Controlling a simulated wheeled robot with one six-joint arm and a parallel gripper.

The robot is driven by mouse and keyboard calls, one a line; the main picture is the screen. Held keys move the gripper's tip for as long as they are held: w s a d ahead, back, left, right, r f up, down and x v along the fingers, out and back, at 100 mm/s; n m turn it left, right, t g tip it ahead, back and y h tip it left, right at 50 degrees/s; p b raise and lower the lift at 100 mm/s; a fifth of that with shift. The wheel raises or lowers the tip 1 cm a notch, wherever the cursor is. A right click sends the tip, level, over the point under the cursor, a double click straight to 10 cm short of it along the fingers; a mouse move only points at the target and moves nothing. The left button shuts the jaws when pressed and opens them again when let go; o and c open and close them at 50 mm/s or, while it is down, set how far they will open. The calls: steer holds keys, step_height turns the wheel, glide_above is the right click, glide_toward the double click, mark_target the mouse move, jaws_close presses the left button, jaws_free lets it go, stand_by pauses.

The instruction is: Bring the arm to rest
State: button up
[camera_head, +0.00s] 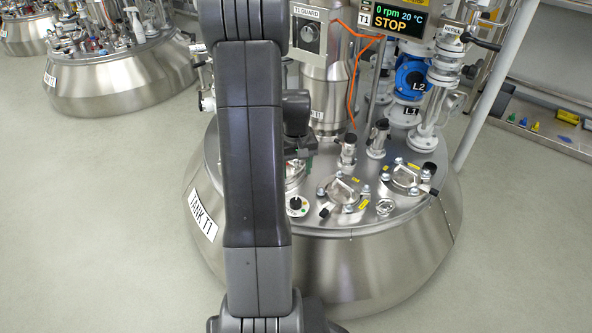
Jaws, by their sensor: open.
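My arm rises from the bottom edge to the top edge of the view, left of centre, in front of the tank labelled TANK T1 (380,270). A dark part of my wrist shows just right of the upright link. Below it my gripper (299,147) shows only in part, over the tank's lid. The gripper is open, and I see nothing held in it. My arm link hides most of it and the fingertips are not clear. I cannot tell how far it is from the lid fittings.
The lid carries hatches (343,192), a metal cylinder (325,85), blue valve parts (411,78) and an orange cable (353,75). A display (400,19) reads 0 rpm, 20 °C, STOP. Another tank (120,80) stands back left. A grey tray (545,128) lies right. Floor is clear lower left.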

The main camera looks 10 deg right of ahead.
mark_target(297, 201)
step_height(297, 201, down, 14)
steer(key=b, duration=0.4)
steer(key=shift+r, duration=0.1)
stand_by(0.4)
steer(key=shift+f+b, duration=0.25)
steer(key=shift+b, duration=0.1)
steer(key=shift+r+n, duration=0.15)
steer(key=shift+n, duration=0.45)
steer(key=n+b, duration=0.1)
steer(key=n, duration=0.3)
steer(key=shift+d+n+b, duration=0.1)
steer(key=shift+n+b, duration=0.2)
step_height(297, 201, up, 14)
steer(key=m+p, duration=0.2)
steer(key=p, duration=0.3)
steer(key=shift+w+m, duration=0.15)
steer(key=shift+m, duration=0.15)
